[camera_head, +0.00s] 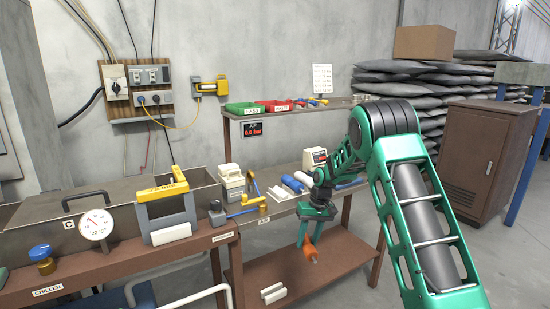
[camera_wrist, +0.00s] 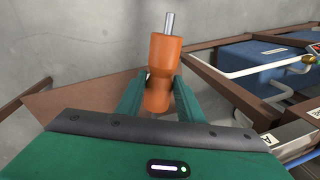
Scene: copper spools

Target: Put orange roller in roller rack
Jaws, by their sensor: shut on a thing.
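My gripper (camera_head: 308,236) points down in front of the bench, its green fingers shut on the orange roller (camera_head: 309,251). The roller hangs below the bench top and above the lower shelf, apart from both. In the wrist view, the roller (camera_wrist: 161,66) sits between my two fingertips (camera_wrist: 158,86), with a metal shaft pointing up in that picture. Blue (camera_head: 292,184) and white (camera_head: 303,178) rollers lie on the bench top beside my arm. I cannot make out a rack under them for certain.
The brown lower shelf (camera_head: 335,262) is mostly bare. A white device (camera_head: 314,157) stands on the bench behind my wrist. A yellow-handled grey fixture (camera_head: 166,209) and a dial gauge (camera_head: 95,226) stand at left. A brown cabinet (camera_head: 470,155) is at right.

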